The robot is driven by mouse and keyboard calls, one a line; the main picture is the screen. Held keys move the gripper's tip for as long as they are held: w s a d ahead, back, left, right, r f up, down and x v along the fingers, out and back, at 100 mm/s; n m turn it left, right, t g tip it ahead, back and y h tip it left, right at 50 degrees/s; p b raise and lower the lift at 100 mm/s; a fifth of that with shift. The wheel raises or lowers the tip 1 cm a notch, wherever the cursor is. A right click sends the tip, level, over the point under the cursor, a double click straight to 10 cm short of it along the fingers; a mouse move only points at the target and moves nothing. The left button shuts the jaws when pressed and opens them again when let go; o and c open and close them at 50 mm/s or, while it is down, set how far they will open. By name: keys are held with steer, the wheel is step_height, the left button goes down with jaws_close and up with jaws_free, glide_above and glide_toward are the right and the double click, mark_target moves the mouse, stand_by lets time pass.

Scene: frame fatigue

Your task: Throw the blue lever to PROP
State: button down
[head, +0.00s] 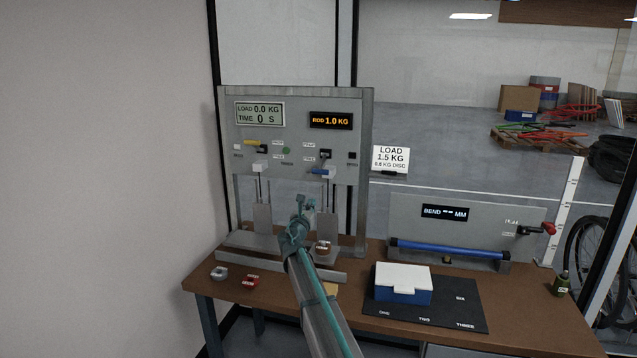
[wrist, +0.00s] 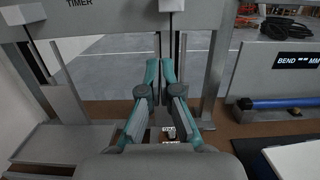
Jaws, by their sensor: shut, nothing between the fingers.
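The blue lever (head: 322,172) is on the right half of the grey upright panel (head: 290,170), below the orange ROD 1.0 KG display (head: 331,120). Its blue handle lies roughly level; the small labels beside it are too small to read surely. My gripper (head: 304,202) is in front of the rig, below the blue lever and apart from it. In the wrist view my gripper's fingertips (wrist: 161,72) are close together and empty, pointing toward the vertical rods below the panel. The blue lever does not show in the wrist view.
A yellow lever (head: 252,143) is on the panel's left half. Loose discs (head: 251,280) lie on the brown bench (head: 215,293). A blue box with a white lid (head: 403,281) sits on a black mat (head: 462,304). A bend rig with a blue bar (head: 445,249) stands at the right.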

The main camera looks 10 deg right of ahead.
mark_target(323, 164)
steer(key=w+d+r+p, duration=0.4)
steer(key=w+r+p, duration=0.1)
steer(key=w, duration=0.4)
steer(key=shift+w, duration=0.35)
steer(key=shift+s+r, duration=0.1)
steer(key=shift+r, duration=0.05)
stand_by(0.3)
